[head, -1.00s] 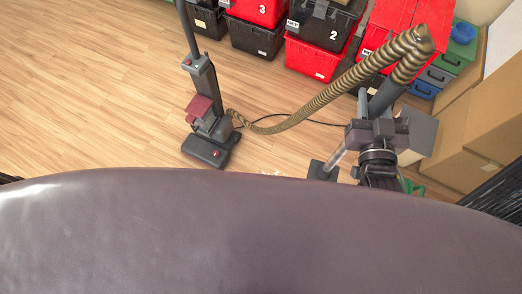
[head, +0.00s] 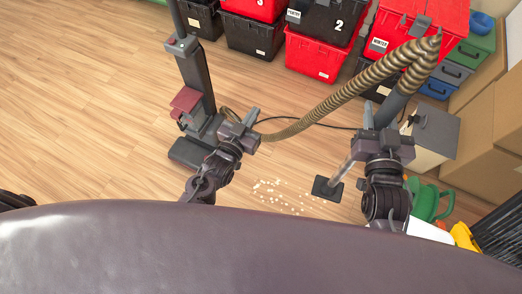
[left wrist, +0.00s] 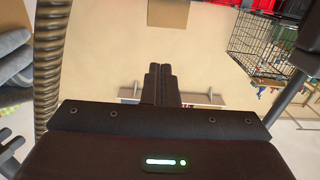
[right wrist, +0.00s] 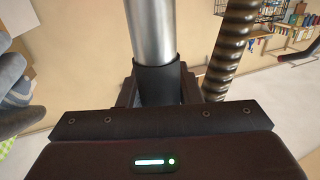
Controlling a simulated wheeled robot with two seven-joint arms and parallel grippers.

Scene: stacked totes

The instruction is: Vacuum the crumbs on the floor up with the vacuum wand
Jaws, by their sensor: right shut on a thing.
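The pale crumbs (head: 272,190) lie scattered on the wood floor in front of me. The dark floor head of the vacuum wand (head: 327,188) is at the right edge of the crumbs. My right gripper (head: 377,140) is shut on the wand, whose silver tube (right wrist: 152,35) rises between the fingers in the right wrist view. A ribbed tan hose (head: 370,80) loops from the wand's top to the upright vacuum (head: 198,85) at the left. My left gripper (head: 245,125) is in front of the vacuum's base, above the floor; its fingers (left wrist: 160,85) are together and empty.
Red and black totes (head: 318,52) are stacked along the back. Cardboard boxes (head: 480,115) and a grey box (head: 432,132) stand at the right. A green watering can (head: 428,200) is right of my right arm. A dark cord crosses the floor. The left floor is clear.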

